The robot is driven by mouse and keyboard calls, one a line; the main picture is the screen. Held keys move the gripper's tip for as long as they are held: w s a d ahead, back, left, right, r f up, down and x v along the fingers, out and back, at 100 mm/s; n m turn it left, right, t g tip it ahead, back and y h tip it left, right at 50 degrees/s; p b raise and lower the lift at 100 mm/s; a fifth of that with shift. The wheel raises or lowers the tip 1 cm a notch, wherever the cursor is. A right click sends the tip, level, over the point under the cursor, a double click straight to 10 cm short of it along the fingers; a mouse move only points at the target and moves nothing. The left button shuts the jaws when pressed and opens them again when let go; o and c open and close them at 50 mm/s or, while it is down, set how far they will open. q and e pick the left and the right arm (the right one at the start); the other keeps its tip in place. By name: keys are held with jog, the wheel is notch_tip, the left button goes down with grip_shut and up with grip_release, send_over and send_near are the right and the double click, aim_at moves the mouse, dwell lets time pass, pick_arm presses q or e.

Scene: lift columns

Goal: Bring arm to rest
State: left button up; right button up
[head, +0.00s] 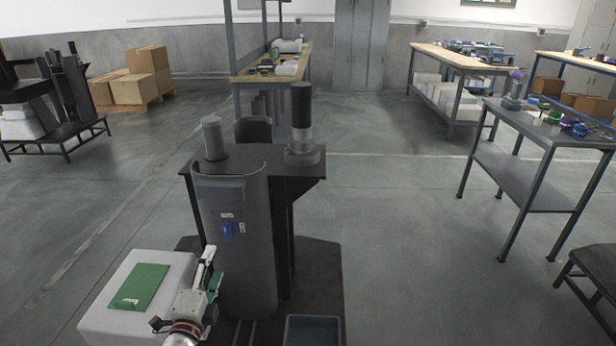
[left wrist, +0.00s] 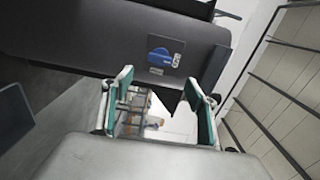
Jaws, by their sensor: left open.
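My left arm comes in at the bottom of the head view, and my left gripper (head: 212,270) is just left of the dark curved column (head: 236,270). The gripper is open, with green pads on its fingers. In the left wrist view the two fingers of my left gripper (left wrist: 160,108) stand apart with nothing held between them. I cannot tell whether a finger touches the column. My right gripper is not in view.
A white box (head: 100,318) with a green sheet (head: 139,287) on top stands left of the gripper. A blue-grey bin (head: 312,330) sits at the column's foot. A grey side table (head: 520,185) with coloured items stands at right. The floor between is open.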

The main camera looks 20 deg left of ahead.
pick_arm(q)
jog(key=s+d+f+n+g+h+p, duration=0.2)
jog(key=s+d+f+n, duration=0.3)
jog(key=s+d, duration=0.5)
jog(key=s+d+f+n+g+h+p, duration=0.3)
jog(key=s+d+f, duration=0.6)
jog(key=s, duration=0.4)
jog(key=d+n+g+h, duration=0.1)
jog(key=n+g, duration=0.1)
jog(key=n, duration=0.1)
jog(key=shift+s+h, duration=0.25)
jog(key=shift+h, duration=0.05)
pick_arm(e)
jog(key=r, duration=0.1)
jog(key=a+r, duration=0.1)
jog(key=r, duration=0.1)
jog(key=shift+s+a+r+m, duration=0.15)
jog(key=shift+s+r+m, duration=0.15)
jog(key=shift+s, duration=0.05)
pick_arm(q)
jog(key=shift+f, duration=0.1)
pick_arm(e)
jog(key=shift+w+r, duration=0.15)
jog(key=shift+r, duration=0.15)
